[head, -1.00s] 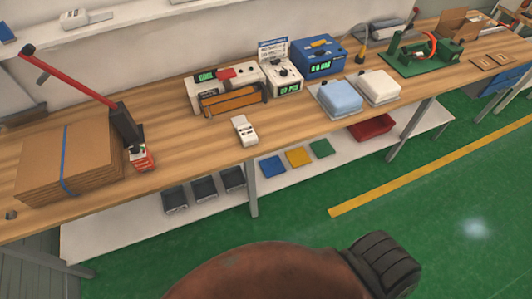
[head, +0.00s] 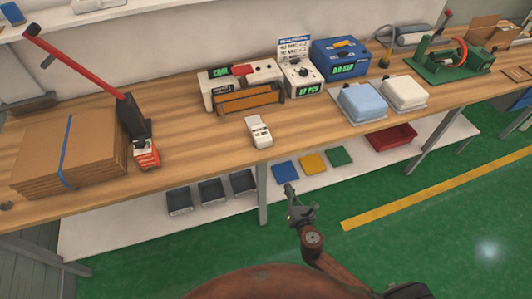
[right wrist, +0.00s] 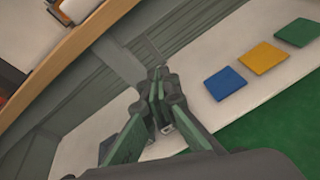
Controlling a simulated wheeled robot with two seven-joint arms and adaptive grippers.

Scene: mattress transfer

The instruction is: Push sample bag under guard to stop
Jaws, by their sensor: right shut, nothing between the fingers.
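My right gripper (head: 290,190) is in front of the bench, below the tabletop edge, over the lower shelf. Its fingers are together and empty, and show in the right wrist view (right wrist: 160,82). A white-and-grey sealer-like machine (head: 215,92) with a green display stands on the bench, with an orange-brown bar (head: 250,98) in a dark frame across its front, perhaps the guard. A small white item (head: 258,131) lies before it near the bench edge; I cannot tell whether it is the sample bag. No stop can be made out. My left gripper is out of view.
The lower shelf (head: 120,228) holds dark bins and coloured squares.

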